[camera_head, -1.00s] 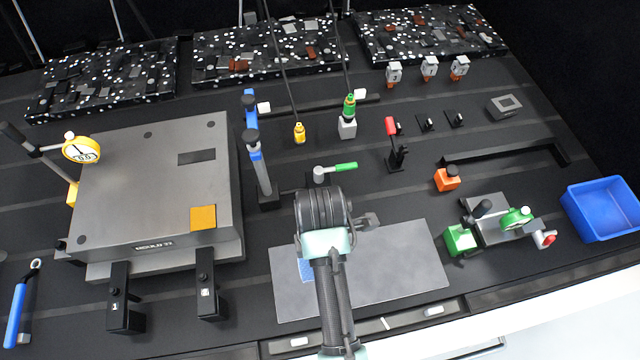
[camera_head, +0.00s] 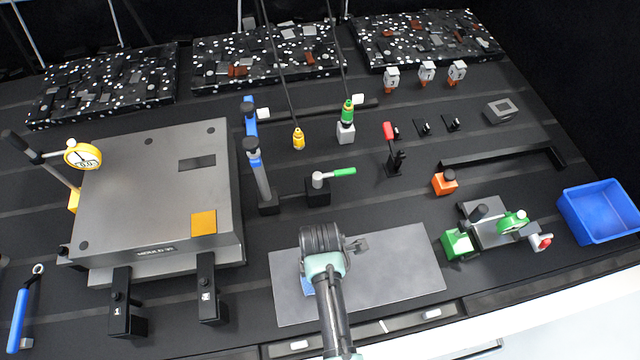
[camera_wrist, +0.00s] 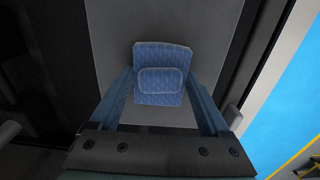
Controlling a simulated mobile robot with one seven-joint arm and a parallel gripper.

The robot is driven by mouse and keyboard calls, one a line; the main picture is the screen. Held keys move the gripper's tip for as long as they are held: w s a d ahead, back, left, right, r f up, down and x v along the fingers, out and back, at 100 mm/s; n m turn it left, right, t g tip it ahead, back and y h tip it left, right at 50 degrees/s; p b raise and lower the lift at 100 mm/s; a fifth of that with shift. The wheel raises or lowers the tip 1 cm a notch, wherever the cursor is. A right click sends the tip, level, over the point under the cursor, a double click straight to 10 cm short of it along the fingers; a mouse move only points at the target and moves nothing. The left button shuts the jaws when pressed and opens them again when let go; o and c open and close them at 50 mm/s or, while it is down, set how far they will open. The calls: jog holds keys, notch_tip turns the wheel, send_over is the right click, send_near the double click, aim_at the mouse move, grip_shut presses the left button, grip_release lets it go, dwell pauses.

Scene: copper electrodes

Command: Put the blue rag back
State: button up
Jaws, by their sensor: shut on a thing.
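The blue rag (camera_wrist: 161,52) is a quilted cloth with a raised pad in its middle. It lies between the two fingers of my gripper (camera_wrist: 162,78), which is shut on it. In the head view only a small blue corner of the rag (camera_head: 307,286) shows at the left of my wrist. The rest is hidden behind my arm. The rag and gripper are over the left part of the grey plate (camera_head: 400,268). I cannot tell whether the rag touches the plate.
A green-handled clamp (camera_head: 319,190) stands behind the plate. A large grey block (camera_head: 150,190) is on the left. A green-and-grey fixture (camera_head: 487,228) and a blue bin (camera_head: 600,210) are on the right. The right part of the plate is bare.

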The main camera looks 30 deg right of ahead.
jog(key=shift+f, duration=0.15)
jog(key=o, duration=1)
notch_tip(320, 180, up, 12)
jog(key=shift+r+b, duration=0.2)
jog(key=shift+b, duration=0.25)
